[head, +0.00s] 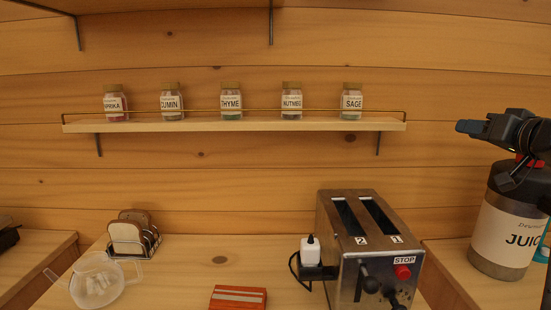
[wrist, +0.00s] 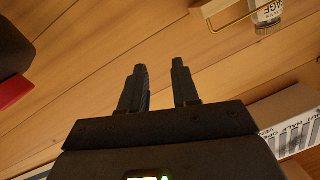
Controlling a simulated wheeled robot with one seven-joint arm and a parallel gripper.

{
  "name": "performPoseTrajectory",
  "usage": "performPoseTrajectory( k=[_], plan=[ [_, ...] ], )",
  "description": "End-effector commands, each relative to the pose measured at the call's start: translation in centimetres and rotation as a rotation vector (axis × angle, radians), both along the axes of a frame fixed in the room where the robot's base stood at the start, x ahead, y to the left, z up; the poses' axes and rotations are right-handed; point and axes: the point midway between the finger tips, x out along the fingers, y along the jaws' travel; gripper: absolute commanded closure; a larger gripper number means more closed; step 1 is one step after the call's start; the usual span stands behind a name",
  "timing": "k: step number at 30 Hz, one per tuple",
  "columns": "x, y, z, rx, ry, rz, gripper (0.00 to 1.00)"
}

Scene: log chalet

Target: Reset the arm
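My gripper (wrist: 161,82) shows in the wrist view with its two dark fingers apart and only plank wall visible between them. It is open and empty. In the head view my gripper (head: 470,127) is at the right edge, raised in front of the log wall and above the juice container (head: 506,225). The fingers point left there. Much of my arm is beyond the right edge of the head view.
A spice shelf (head: 235,125) with several jars crosses the wall. Below stand a toaster (head: 345,275), a white plug (head: 310,250), a bread rack (head: 133,235), a clear jug (head: 97,280) and a red box (head: 238,298). The air left of the gripper is clear.

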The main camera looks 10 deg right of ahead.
Motion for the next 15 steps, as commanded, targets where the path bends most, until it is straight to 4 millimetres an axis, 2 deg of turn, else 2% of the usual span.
performPoseTrajectory(
  k=[1,6,11,15],
  plan=[
    [-0.4,0.7,-3.1,0.002,0.021,-0.014,0.7],
    [-2.5,3.1,-11.4,-0.006,0.057,-0.065,0.7],
    [-5.7,5.6,-18.2,-0.027,0.088,-0.1,0.7],
    [-9.3,8.0,-23.4,-0.052,0.113,-0.124,0.7]
  ],
)
